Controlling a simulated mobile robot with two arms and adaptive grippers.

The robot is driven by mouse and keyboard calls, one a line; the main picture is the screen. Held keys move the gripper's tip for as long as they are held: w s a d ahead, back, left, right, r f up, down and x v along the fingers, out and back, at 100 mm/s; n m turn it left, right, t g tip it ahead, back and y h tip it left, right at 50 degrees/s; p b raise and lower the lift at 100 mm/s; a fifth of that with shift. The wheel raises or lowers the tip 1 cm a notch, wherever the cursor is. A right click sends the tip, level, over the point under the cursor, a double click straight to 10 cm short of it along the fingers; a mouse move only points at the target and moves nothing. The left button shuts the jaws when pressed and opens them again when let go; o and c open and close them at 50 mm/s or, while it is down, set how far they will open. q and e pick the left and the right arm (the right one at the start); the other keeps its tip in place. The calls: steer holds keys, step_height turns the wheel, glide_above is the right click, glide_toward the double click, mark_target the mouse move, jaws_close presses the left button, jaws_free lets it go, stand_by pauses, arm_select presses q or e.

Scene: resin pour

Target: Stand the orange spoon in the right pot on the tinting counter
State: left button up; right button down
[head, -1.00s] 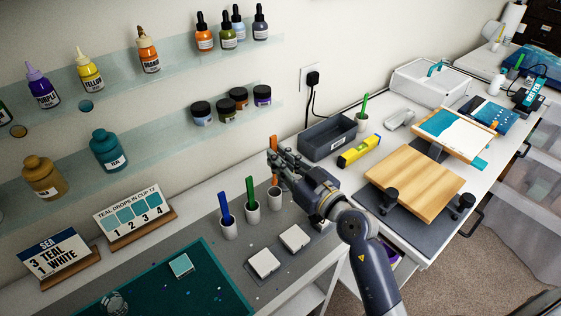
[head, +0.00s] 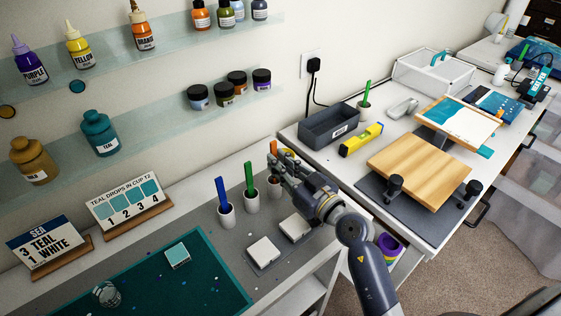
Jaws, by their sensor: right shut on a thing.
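Three small white pots stand in a row on the tinting counter (head: 190,236). The left pot (head: 227,216) holds a blue spoon (head: 222,190) and the middle pot (head: 251,202) holds a green spoon (head: 249,176). My right gripper (head: 275,160) is shut on the orange spoon (head: 271,143), whose upper end shows above the fingers. The spoon is roughly upright over the right pot (head: 275,190). The fingers hide much of the spoon and part of that pot, so I cannot tell how deep the spoon's lower end reaches. My left gripper is not in view.
Two white square tiles (head: 263,250) lie in front of the pots. Two sign cards and a teal mat (head: 140,285) are at left. Right, another counter carries a grey bin (head: 330,124), a yellow level (head: 361,139) and a wooden board (head: 418,176). Shelves of bottles hang above.

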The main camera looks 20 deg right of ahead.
steer(key=c, duration=1.5)
jaws_free()
steer(key=v, duration=1.2)
steer(key=shift+r, duration=0.1)
steer(key=shift+s, duration=0.1)
